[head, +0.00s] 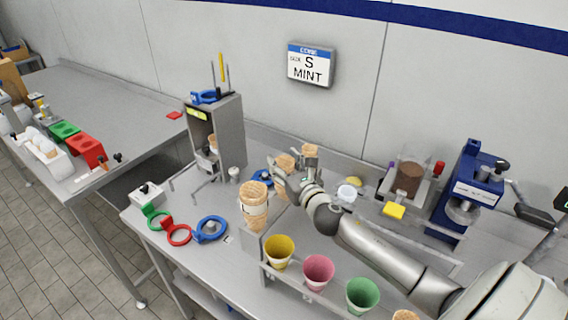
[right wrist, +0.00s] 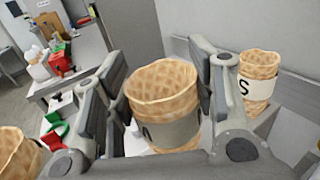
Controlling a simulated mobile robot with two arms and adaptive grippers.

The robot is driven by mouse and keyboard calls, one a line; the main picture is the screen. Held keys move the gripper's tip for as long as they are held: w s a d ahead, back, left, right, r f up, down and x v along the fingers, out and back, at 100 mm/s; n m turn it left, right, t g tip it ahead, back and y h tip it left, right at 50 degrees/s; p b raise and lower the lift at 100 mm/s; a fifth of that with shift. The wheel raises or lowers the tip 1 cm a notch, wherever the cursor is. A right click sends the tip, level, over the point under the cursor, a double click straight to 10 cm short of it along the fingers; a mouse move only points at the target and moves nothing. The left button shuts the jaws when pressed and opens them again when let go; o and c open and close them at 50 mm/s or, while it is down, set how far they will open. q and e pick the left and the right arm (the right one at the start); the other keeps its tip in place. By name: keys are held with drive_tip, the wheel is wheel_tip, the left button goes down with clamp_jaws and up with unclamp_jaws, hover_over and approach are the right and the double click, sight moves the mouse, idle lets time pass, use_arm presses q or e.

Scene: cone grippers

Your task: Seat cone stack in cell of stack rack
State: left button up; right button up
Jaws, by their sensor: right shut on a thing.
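My right gripper (head: 282,178) is shut on a waffle cone stack (right wrist: 164,100) with a grey band. In the head view the top of this stack (head: 285,162) shows above the fingers, which hide its lower part. A second stack (right wrist: 258,78) with a white band marked S stands to the right in the right wrist view, and behind the gripper in the head view (head: 310,151). A third banded stack (head: 254,206) stands at the front left of the gripper. I cannot make out the stack rack's cells. My left gripper is not in view.
A grey upright housing (head: 231,135) with a cone inside stands at the left. Green, red and blue rings lie before it. A front rack holds yellow (head: 279,252), pink (head: 318,272) and green (head: 362,294) cups. A wall sign (head: 311,64) reads S MINT.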

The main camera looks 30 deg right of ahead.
drive_tip(key=shift+w+d+f, duration=0.1)
drive_tip(key=shift+d+f, duration=0.1)
drive_tip(key=shift+f, duration=0.1)
drive_tip(key=o, duration=0.9)
drive_tip(key=shift+c, duration=0.2)
drive_tip(key=s+a, duration=0.1)
drive_tip(key=s, duration=1.1)
drive_tip(key=shift+a, duration=0.3)
